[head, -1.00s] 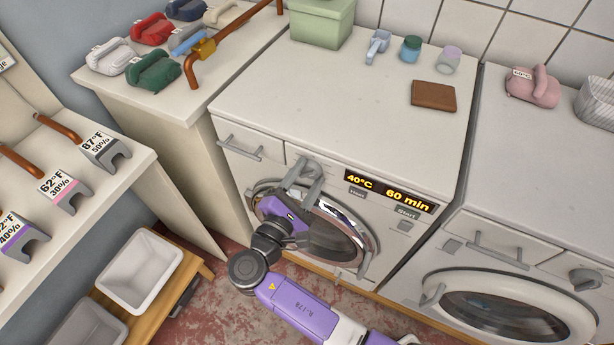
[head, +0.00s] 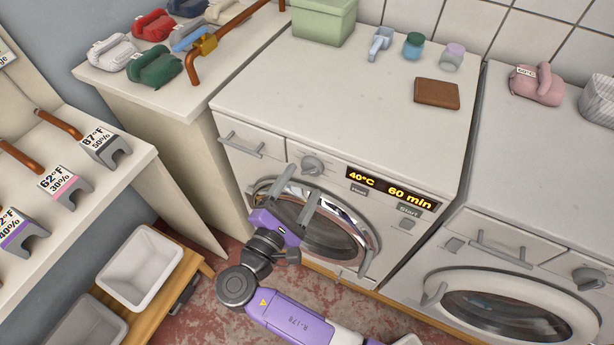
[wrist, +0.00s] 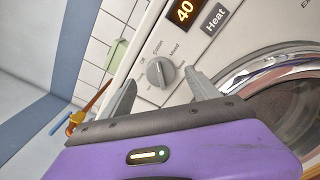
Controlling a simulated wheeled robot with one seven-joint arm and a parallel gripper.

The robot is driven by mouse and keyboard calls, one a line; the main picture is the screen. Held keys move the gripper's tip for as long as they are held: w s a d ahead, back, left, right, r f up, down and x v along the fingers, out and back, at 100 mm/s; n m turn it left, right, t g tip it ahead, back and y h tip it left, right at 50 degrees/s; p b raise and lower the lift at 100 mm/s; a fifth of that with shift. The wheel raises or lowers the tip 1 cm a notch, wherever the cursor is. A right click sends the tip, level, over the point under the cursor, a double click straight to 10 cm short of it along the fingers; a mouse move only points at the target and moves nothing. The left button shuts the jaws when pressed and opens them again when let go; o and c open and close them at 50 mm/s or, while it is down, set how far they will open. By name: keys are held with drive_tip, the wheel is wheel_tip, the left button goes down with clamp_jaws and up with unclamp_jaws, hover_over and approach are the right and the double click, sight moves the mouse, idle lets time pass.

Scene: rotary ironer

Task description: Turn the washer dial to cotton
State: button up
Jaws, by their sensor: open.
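The washer dial (head: 312,166) is a round grey knob on the white washer's front, left of the lit display. It also shows in the wrist view (wrist: 160,73), with small labels around it, among them "Off", "Cotton" and "Mixed". I cannot tell for sure which label its ridge points to. My gripper (head: 296,194) is open and empty in front of the washer door, below the dial in the head view. In the wrist view my gripper's two fingers (wrist: 163,86) stand either side of the dial, apart from it.
The washer display (head: 392,189) reads 40°C and 60 min, with Heat and Start buttons below. The round door (head: 358,232) is behind my gripper. A drawer handle (head: 240,147) sticks out left of the dial. A second machine (head: 500,270) stands at right.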

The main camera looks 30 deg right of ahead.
drive_tip(key=shift+v, duration=1.95)
